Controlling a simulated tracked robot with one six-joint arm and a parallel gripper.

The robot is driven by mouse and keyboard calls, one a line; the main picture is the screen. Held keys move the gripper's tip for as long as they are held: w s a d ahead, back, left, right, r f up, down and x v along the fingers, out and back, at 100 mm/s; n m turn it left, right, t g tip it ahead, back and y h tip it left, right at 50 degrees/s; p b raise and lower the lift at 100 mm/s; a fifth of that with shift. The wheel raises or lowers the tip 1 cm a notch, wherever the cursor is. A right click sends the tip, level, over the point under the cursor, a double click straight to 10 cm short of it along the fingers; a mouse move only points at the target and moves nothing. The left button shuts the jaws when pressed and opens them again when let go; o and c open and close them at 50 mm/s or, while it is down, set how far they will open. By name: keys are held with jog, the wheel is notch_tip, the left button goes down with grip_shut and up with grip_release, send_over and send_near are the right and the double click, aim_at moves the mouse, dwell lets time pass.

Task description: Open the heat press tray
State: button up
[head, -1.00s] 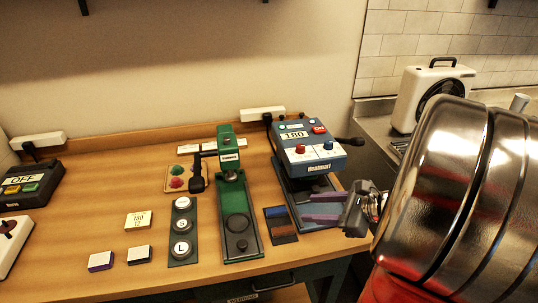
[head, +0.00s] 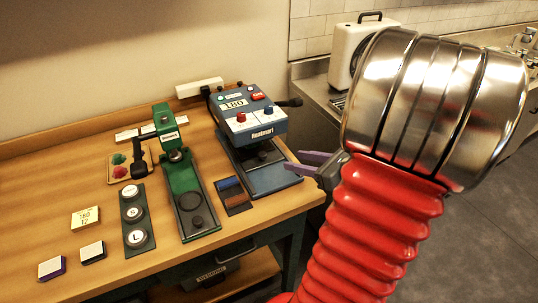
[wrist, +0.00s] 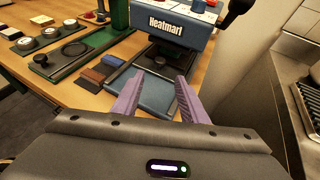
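The heat press (head: 245,115) is a blue machine with a "180" display, standing at the right end of the wooden table. Its blue-grey tray (head: 268,180) lies low under the head and sticks out toward the front. In the wrist view the tray (wrist: 152,94) shows between my fingers, with a dark round knob (wrist: 160,61) farther back. My gripper (head: 297,163) has purple fingers, spread apart and empty, at the tray's front right side. In the wrist view my gripper (wrist: 157,88) points at the press. I cannot tell whether the fingers touch the tray.
A green press (head: 180,175) stands left of the heat press, with a small blue and brown swatch panel (head: 232,194) between them. A black lever (head: 290,102) sticks out from the heat press's right side. A steel counter (head: 325,85) with a white appliance (head: 352,50) is at the right.

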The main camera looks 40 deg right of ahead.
aim_at(264, 154)
jog(key=x, duration=1.3)
jog(key=shift+f, duration=0.15)
jog(key=shift+c, duration=0.5)
grip_shut()
